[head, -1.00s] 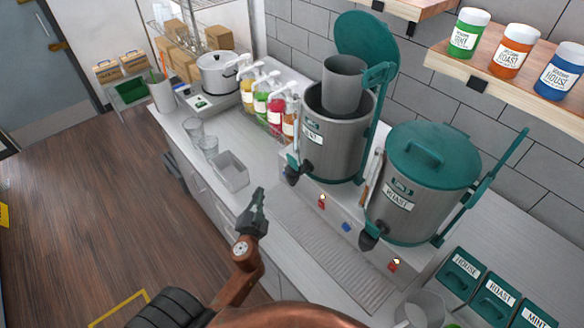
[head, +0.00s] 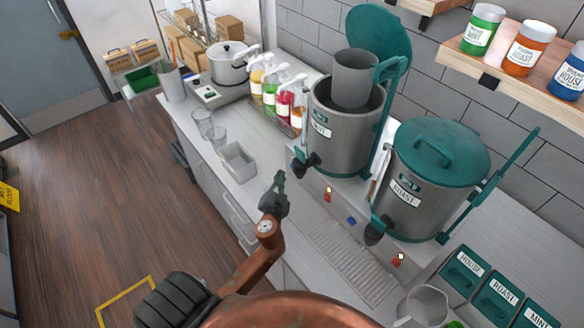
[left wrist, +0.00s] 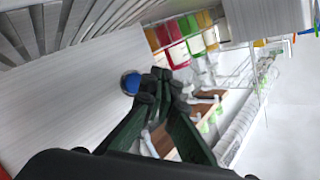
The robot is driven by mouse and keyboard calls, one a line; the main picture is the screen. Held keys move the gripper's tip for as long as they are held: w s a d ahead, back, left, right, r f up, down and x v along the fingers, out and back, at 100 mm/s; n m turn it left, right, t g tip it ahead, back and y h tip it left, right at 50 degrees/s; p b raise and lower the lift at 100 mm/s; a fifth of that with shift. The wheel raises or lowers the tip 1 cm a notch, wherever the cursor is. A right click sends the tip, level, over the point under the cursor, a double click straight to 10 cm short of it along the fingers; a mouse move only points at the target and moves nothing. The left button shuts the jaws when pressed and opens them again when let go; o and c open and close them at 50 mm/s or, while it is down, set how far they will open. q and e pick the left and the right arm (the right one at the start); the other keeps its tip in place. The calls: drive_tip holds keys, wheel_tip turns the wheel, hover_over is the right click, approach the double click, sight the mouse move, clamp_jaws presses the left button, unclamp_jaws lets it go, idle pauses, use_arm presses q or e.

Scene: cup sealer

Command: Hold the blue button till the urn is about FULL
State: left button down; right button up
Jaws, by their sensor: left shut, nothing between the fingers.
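The blue button (head: 351,221) is on the front of the brewer base, between two red switches. It also shows in the left wrist view (left wrist: 131,84), just left of the fingertips. The left urn (head: 343,140) has its teal lid raised and a grey cylinder standing in its open top. The right urn (head: 428,195), labelled ROAST, has its lid shut. How full either urn is cannot be seen. My left gripper (head: 279,178) is shut and empty, in front of the base and left of the button, apart from it. My right gripper is not in view.
A drip grate (head: 345,258) lies before the base. A square metal container (head: 237,162) and clear glasses (head: 205,124) stand to the left. A metal pitcher (head: 424,306) and teal labelled boxes (head: 499,298) are at lower right. A shelf with jars (head: 482,28) hangs above.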

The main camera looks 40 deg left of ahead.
use_arm(q)
drive_tip(key=shift+w+d, duration=0.15)
drive_tip(key=shift+w, duration=0.4)
drive_tip(key=shift+w+d, duration=0.15)
drive_tip(key=shift+w, duration=0.35)
drive_tip(key=shift+w, duration=0.15)
idle(0.6)
drive_tip(key=shift+w+d+b, duration=0.15)
drive_tip(key=shift+w+b, duration=0.15)
drive_tip(key=shift+b, duration=0.05)
drive_tip(key=shift+w+d, duration=0.2)
drive_tip(key=shift+w, duration=0.35)
idle(5.3)
